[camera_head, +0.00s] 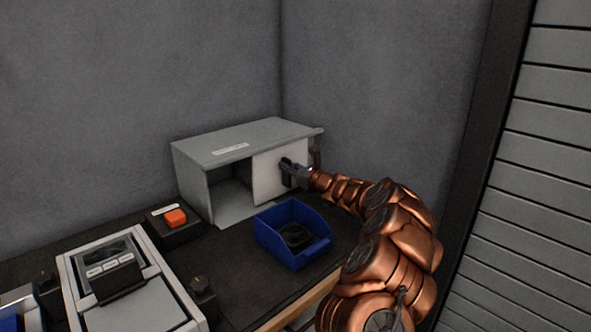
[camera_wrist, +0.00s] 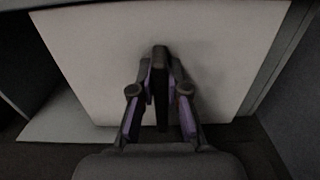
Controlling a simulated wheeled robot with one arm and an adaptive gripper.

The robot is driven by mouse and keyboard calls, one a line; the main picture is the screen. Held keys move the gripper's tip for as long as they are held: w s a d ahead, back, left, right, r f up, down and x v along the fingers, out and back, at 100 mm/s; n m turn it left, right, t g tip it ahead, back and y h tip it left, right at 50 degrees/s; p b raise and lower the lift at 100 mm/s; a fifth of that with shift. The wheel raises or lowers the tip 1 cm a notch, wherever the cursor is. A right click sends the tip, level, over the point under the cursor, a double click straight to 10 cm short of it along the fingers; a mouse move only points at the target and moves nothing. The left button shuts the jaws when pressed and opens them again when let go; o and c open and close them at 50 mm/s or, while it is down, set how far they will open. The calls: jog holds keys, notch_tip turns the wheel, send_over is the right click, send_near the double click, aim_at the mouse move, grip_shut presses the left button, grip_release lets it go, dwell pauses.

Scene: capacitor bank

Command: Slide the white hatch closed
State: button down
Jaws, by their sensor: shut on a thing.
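The white hatch (camera_head: 265,178) is a flat sliding panel on the front of a grey cabinet (camera_head: 240,143). It covers the right part of the front, and the left part is open onto a dark inside (camera_head: 228,190). My gripper (camera_head: 290,172) is at the hatch's right side, shut on its dark upright handle. In the wrist view the hatch (camera_wrist: 95,60) fills the middle, and the gripper's fingers (camera_wrist: 160,88) close on the dark handle (camera_wrist: 161,60) from both sides. An open gap shows to the left of the hatch there.
A blue bin (camera_head: 290,252) with a dark round thing in it stands before the cabinet. A box with an orange button (camera_head: 175,218) is left of the cabinet. A white-framed device (camera_head: 130,285) stands at the front left. Walls are close behind.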

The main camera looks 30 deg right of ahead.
jog(key=shift+s+a+f+b, duration=0.1)
jog(key=shift+s+a+b, duration=0.1)
jog(key=shift+a, duration=0.35)
jog(key=shift+s+a+b, duration=0.1)
jog(key=shift+a+b, duration=0.05)
jog(key=shift+a, duration=0.4)
jog(key=c, duration=1.2)
grip_release()
jog(key=shift+o, duration=0.2)
jog(key=shift+s, duration=0.1)
jog(key=v, duration=1.1)
jog(key=shift+s, duration=0.35)
jog(key=shift+d, duration=0.15)
